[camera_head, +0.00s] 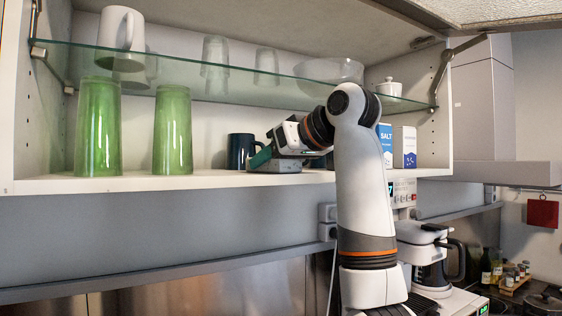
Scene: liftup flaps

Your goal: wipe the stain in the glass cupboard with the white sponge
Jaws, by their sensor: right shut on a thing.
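The glass cupboard is open, with a white bottom board (60,186) and a glass shelf (200,72) above it. My right gripper (263,157) reaches into the lower compartment, low over the bottom board and beside a dark blue mug. It is shut on the sponge (284,166), which looks pale grey in the shade and appears to rest on the board. The gripper and wrist partly cover the sponge. I cannot make out a stain; the board behind and under the gripper is hidden. My left gripper is not in view.
Two green glasses (98,128) (172,130) stand left on the bottom board. The dark mug (240,150) is just left of my gripper. Salt boxes (404,146) stand at the right. A white mug (121,30), glasses and a bowl (330,70) are on the glass shelf.

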